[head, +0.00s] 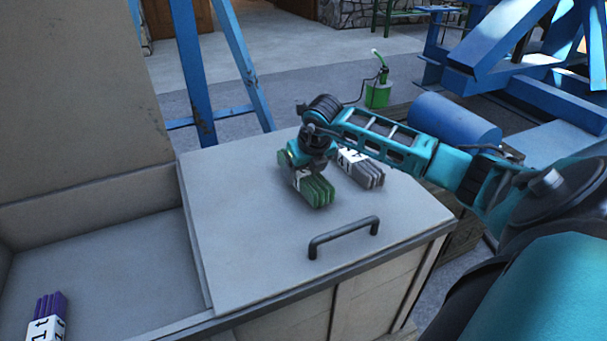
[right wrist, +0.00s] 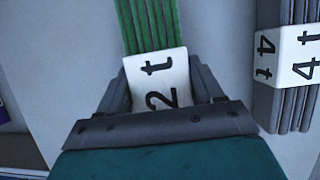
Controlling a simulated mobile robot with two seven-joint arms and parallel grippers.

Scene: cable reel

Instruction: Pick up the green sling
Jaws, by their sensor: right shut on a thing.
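The green sling (head: 318,191) is a folded green bundle with a white band, on or just above the grey lid of a box; I cannot tell which. In the right wrist view the green sling (right wrist: 148,25) shows its white band marked "2 t". My right gripper (head: 305,170) is over the bundle from above. In the right wrist view its fingers (right wrist: 160,95) are on both sides of the white band, shut on it. My left gripper is in neither view.
A grey sling (head: 370,176) marked "4 t" lies close beside the green one on the lid (head: 240,240). The lid has a dark handle (head: 343,238) at the front. A purple sling (head: 48,312) lies in the open compartment at left. A blue frame stands behind.

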